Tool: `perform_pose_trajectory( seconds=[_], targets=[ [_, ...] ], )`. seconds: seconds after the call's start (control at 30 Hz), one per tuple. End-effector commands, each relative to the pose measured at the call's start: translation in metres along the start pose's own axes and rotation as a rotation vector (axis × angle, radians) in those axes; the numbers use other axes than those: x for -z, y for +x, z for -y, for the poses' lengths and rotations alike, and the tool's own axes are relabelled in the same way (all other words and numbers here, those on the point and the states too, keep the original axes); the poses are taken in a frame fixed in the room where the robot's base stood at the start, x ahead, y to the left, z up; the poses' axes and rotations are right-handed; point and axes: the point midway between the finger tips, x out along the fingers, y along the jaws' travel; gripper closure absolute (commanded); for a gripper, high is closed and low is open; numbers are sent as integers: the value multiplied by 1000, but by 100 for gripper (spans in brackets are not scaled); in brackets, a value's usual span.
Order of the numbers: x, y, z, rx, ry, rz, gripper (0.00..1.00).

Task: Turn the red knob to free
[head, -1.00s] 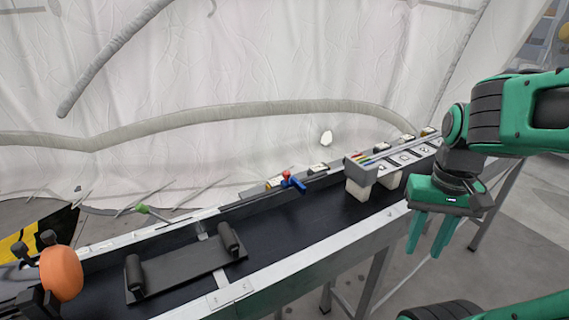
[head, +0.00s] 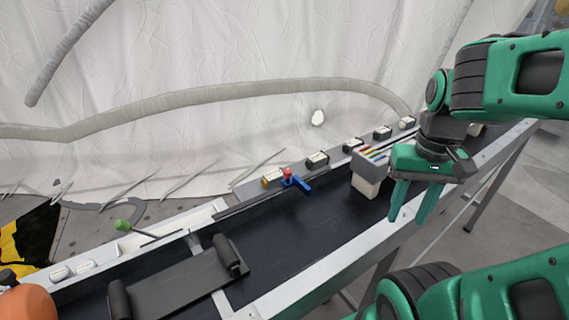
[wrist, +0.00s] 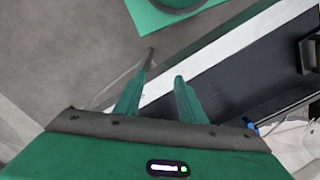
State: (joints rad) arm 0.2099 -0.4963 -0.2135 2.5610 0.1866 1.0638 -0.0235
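The red knob (head: 287,173) is a small red piece on the far edge of the long black-topped table, with a blue lever (head: 298,184) right beside it. How it is turned is too small to tell. My gripper (head: 410,214) hangs pointing down at the right, over the table's near edge, well to the right of the knob and apart from it. Its two green fingers are spread with nothing between them, as the wrist view (wrist: 166,68) also shows. A bit of the blue lever (wrist: 250,124) shows low at the right in the wrist view; the red knob cannot be made out there.
A grey-white block with coloured stripes (head: 368,172) stands on the table between the knob and my gripper. A black plate with two handles (head: 180,285) lies at the front. A green knob (head: 123,226) and several small boxes line the far edge. Bare belt surface (head: 300,225) lies before the knob.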

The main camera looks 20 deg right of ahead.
Motion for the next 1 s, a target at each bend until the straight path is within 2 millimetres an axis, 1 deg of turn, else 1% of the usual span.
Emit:
perform_pose_trajectory(
  seconds=[0.07, 0.17, 0.2, 0.27, 0.3, 0.37, 0.4, 0.47, 0.5, 0.6, 0.63, 0.7, 0.8, 0.87, 1.0],
  targets=[
    [10, -10, 8, 2, -51, -10, 64],
    [39, -26, 31, -3, -181, -10, 64],
    [52, -34, 46, -5, -253, -11, 64],
    [72, -47, 72, -7, -372, -12, 64],
    [85, -55, 92, -8, -455, -13, 64],
    [101, -66, 124, -10, -580, -13, 64],
    [110, -72, 145, -10, -659, -14, 64],
    [120, -79, 175, -11, -768, -13, 64],
    [125, -84, 194, -12, -835, -13, 64],
    [131, -91, 234, -12, -970, -12, 64],
    [132, -92, 243, -12, -1000, -12, 64],
    [134, -95, 259, -12, -1054, -12, 64],
    [134, -95, 270, -12, -1093, -12, 64],
    [134, -91, 272, -13, -1101, -10, 64],
    [134, -74, 272, -13, -1101, -9, 64]
  ],
)
